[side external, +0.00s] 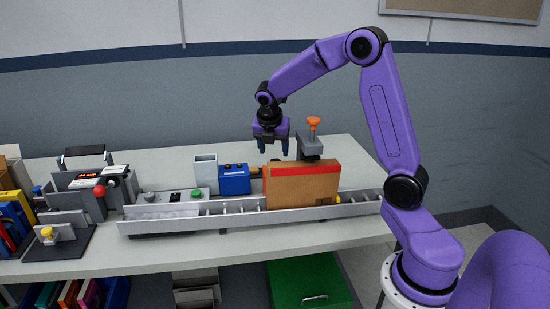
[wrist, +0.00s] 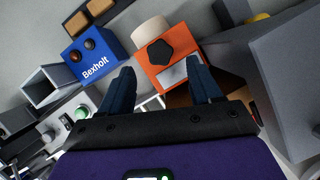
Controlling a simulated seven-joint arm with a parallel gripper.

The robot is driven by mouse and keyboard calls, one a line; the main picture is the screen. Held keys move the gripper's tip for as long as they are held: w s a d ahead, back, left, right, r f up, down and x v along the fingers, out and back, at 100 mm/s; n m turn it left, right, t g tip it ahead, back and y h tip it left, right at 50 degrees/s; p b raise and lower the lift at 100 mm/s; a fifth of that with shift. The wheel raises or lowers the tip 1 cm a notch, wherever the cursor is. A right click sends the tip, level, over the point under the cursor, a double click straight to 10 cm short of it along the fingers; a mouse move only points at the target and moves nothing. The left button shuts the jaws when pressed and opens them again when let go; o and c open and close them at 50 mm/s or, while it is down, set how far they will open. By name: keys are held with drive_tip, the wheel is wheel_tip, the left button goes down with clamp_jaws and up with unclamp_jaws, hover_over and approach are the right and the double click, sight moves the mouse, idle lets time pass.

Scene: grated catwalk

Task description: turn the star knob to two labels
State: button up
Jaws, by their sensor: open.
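The star knob (wrist: 160,52) is a black lobed knob on the face of an orange box (wrist: 149,78) in the wrist view. A pale plate (wrist: 176,76) lies beside the knob; I cannot read any labels or the knob's setting. My gripper (wrist: 160,64) is open and empty, its two dark blue fingers spread on either side of the knob in this view, apart from it as far as I can tell. In the side view my gripper (side external: 273,150) hangs pointing down above the bench, behind a tan carton.
The tan carton (side external: 300,188) with a red stripe stands close in front of my gripper. A blue Bexholt box (side external: 234,179) is at its left. A grey post (side external: 312,145) with an orange top stands at its right. A long metal tray (side external: 180,224) runs along the front.

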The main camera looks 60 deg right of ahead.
drive_tip(key=shift+x, duration=2.45)
drive_tip(key=c, duration=1)
